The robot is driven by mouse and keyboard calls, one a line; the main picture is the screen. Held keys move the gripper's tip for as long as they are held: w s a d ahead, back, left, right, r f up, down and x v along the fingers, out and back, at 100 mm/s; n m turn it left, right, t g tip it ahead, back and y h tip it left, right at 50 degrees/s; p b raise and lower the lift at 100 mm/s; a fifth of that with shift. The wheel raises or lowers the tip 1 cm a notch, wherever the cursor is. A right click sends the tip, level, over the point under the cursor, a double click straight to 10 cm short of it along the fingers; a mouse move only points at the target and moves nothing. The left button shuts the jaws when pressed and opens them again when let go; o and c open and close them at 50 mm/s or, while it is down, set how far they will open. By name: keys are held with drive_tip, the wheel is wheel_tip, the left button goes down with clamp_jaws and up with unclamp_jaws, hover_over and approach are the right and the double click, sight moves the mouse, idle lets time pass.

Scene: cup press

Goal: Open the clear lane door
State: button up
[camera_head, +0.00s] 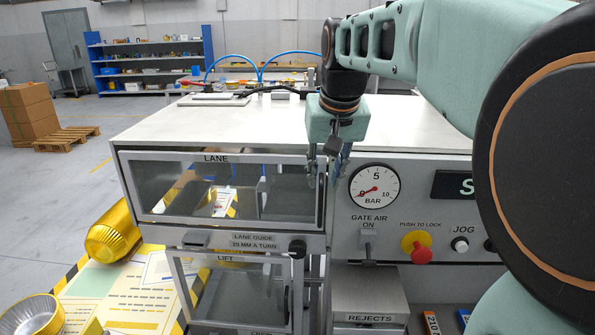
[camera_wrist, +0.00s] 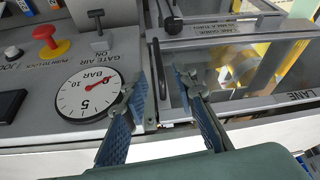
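The clear lane door (camera_head: 170,186) is a see-through panel in a grey frame, marked LANE, on the front of the press. It looks shut, flush with the front. It also shows in the wrist view (camera_wrist: 236,72), turned upside down. A dark upright bar (camera_wrist: 157,68) stands at the door's edge on the dial side. My gripper (camera_head: 328,178) points down at the door's right end, left of the dial. In the wrist view my gripper (camera_wrist: 160,75) has its fingers apart, with the dark bar showing between them. Contact cannot be told.
The pressure dial (camera_head: 375,187) and a red push button (camera_head: 416,246) sit right of my gripper. The lane guide knob (camera_head: 297,248) is below the door, above the lift door (camera_head: 228,290). A yellow cup (camera_head: 113,235) lies at left. The press top (camera_head: 230,125) is mostly clear.

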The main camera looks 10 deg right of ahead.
sight(321, 201)
drive_tip(key=x, duration=1)
drive_tip(key=shift+w+d+f, duration=0.1)
drive_tip(key=shift+d+f, duration=0.05)
drive_tip(key=shift+f, duration=0.2)
drive_tip(key=shift+c, duration=0.7)
clamp_jaws()
